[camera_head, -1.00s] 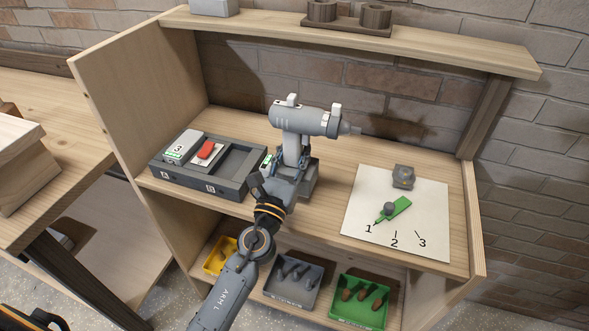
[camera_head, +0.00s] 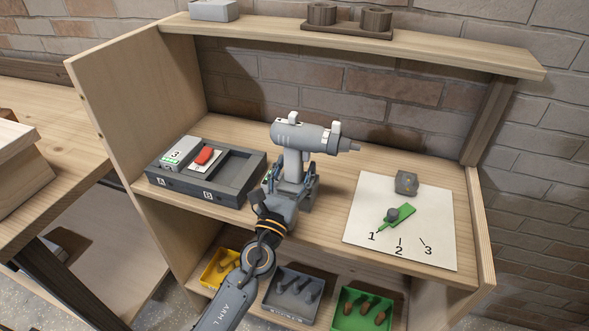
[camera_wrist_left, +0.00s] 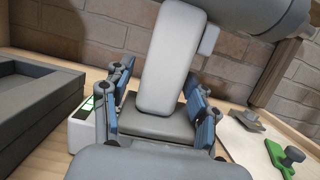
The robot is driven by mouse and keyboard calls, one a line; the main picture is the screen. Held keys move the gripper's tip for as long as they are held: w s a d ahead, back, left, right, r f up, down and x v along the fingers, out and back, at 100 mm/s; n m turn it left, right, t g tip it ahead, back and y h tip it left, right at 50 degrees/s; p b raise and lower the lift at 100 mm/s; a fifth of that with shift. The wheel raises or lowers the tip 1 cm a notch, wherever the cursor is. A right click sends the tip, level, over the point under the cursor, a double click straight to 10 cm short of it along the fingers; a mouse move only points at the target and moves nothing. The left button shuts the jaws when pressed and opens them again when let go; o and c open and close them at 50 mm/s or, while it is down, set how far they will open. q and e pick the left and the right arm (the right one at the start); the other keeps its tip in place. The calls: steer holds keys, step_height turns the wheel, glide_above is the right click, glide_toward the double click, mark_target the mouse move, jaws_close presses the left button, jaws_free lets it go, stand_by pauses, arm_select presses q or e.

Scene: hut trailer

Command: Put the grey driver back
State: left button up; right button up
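The grey driver (camera_head: 300,136) stands upright in the middle of the workbench shelf, its nose pointing right. Its handle (camera_wrist_left: 166,65) and wide grey foot (camera_wrist_left: 157,127) show close in the left wrist view. My left gripper (camera_head: 290,182) is open around the lower handle, one blue-padded finger on each side. The wrist view shows gaps between these fingers (camera_wrist_left: 157,105) and the handle. The grey stand (camera_head: 307,203) under the driver is mostly hidden by my gripper, so the exact seating of the foot cannot be told. My right gripper is not in view.
A dark tray (camera_head: 236,196) left of my gripper holds a grey block and a red item. A white sheet (camera_head: 440,215) marked 1, 2, 3 carries a green tool (camera_head: 402,214) and a grey block (camera_head: 406,183). Bins stand below; an upper shelf (camera_head: 430,55) hangs above.

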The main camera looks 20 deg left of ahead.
arm_select(q)
steer(key=shift+r, duration=0.1)
steer(key=shift+s+f, duration=0.25)
steer(key=shift+f, duration=0.05)
steer(key=b+v, duration=0.3)
steer(key=v, duration=0.7)
steer(key=shift+s, duration=0.3)
steer(key=shift+s+b, duration=0.3)
steer(key=shift+s, duration=0.15)
